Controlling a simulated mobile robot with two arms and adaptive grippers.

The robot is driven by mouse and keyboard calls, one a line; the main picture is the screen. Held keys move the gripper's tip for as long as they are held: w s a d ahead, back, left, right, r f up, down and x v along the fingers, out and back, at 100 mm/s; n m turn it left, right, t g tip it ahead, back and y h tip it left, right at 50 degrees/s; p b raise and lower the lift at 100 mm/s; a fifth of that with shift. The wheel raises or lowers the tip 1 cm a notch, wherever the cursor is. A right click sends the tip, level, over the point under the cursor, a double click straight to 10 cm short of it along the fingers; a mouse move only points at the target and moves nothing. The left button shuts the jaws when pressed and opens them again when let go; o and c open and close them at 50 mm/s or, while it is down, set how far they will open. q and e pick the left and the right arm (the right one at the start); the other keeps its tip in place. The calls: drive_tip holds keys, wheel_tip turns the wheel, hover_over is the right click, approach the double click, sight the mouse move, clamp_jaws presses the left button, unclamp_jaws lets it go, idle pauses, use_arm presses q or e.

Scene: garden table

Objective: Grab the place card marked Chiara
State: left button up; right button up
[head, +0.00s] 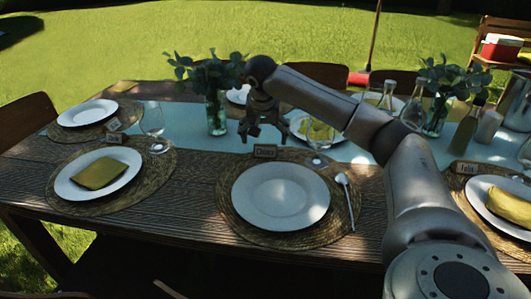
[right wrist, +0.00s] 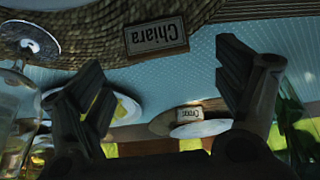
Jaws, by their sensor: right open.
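The place card marked Chiara (right wrist: 156,35) stands between the two fingers' directions in the right wrist view, its writing upside down. In the head view the card (head: 265,151) stands at the far edge of the middle placemat, behind the white plate. My right gripper (head: 262,136) is above and just behind the card, pointing down. In the right wrist view my right gripper (right wrist: 165,100) has its fingers wide apart with nothing between them, and the card is beyond the fingertips. My left gripper is not in view.
A white plate (head: 281,196) and a spoon (head: 345,198) lie on the woven placemat (head: 230,215) in front of the card. A glass (head: 319,138) stands right of the card. A vase with leaves (head: 216,112) stands to the left. Another card (head: 114,138) is further left.

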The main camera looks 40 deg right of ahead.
sight(266, 145)
drive_tip(key=shift+b+x, duration=0.6)
drive_tip(key=shift+x, duration=2)
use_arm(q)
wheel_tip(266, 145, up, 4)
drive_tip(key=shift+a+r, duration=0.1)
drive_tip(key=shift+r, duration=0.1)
use_arm(e)
drive_tip(key=shift+s, duration=0.1)
drive_tip(key=c, duration=1)
drive_tip(key=shift+c, duration=0.2)
